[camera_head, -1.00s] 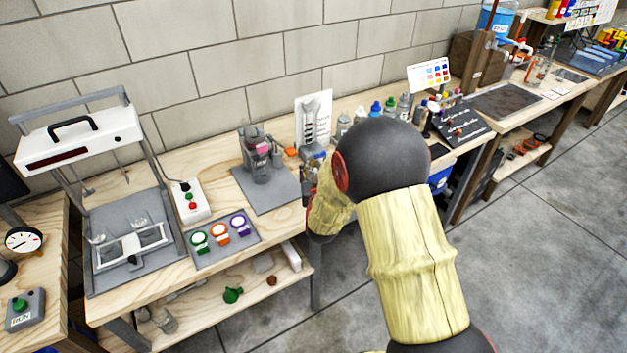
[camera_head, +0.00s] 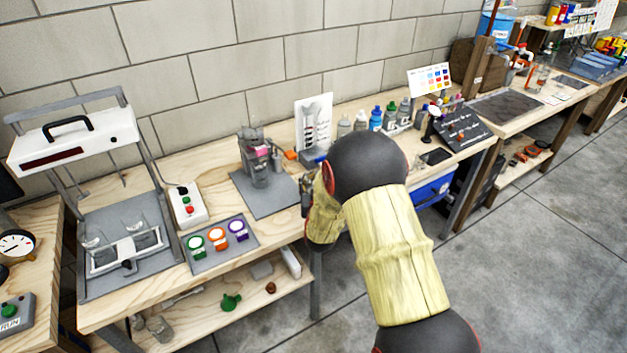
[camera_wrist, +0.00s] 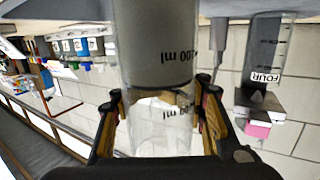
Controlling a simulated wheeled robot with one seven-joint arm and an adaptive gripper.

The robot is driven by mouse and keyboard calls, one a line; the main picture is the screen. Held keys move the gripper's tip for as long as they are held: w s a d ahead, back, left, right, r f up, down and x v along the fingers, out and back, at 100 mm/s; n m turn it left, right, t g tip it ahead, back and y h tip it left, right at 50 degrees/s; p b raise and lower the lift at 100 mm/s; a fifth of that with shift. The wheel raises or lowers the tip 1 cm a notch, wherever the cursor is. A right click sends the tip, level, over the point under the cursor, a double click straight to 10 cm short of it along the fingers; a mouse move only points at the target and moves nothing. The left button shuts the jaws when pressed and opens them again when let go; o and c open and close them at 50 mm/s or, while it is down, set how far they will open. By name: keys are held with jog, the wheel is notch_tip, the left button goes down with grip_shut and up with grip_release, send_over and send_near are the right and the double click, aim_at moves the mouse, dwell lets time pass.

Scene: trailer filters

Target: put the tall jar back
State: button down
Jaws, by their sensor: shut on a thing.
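In the wrist view, which looks upside down, a tall clear jar (camera_wrist: 155,48) with black ml marks stands between the fingers of my gripper (camera_wrist: 160,90). The fingers are shut on its two sides. The jar's far end meets or nears a grey surface at the top edge; I cannot tell whether it touches. In the head view my arm hides most of the gripper, and I cannot make out the held jar there.
In the head view, a grey mat (camera_head: 277,205) carries a clear vessel with a pink part (camera_head: 262,152). Several bottles (camera_head: 376,118) and a tool sign (camera_head: 314,122) stand behind my arm.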

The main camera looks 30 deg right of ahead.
jog(key=shift+f+b, duration=0.35)
jog(key=shift+f, duration=0.1)
jog(key=c, duration=1)
grip_release()
